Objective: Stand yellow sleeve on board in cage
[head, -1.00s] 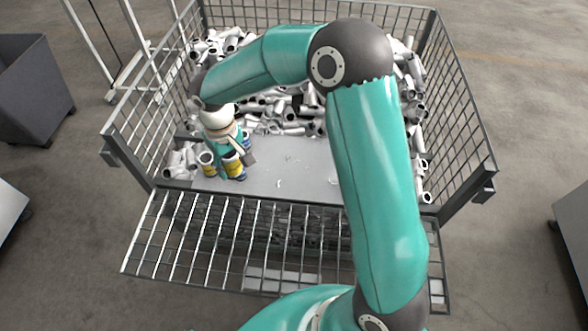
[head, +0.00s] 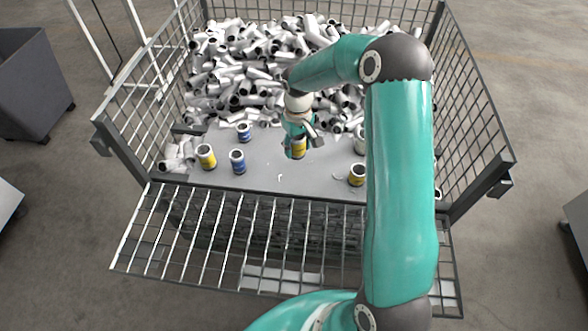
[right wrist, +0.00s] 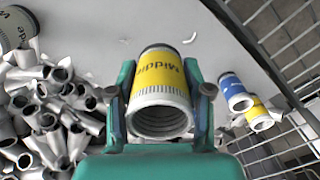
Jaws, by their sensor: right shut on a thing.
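My right gripper (head: 297,152) is shut on a yellow sleeve (right wrist: 158,80) with dark lettering. It holds the sleeve over the middle of the grey board (head: 270,170) in the cage. The sleeve also shows in the head view (head: 299,147), partly covered by the fingers. In the right wrist view its open ring end faces the camera, between the two fingers. I cannot tell whether its lower end touches the board. My left gripper is not in view.
Loose grey pipe pieces (head: 250,75) heap behind the board. Mesh walls (head: 470,120) surround it; the front flap (head: 200,235) hangs open.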

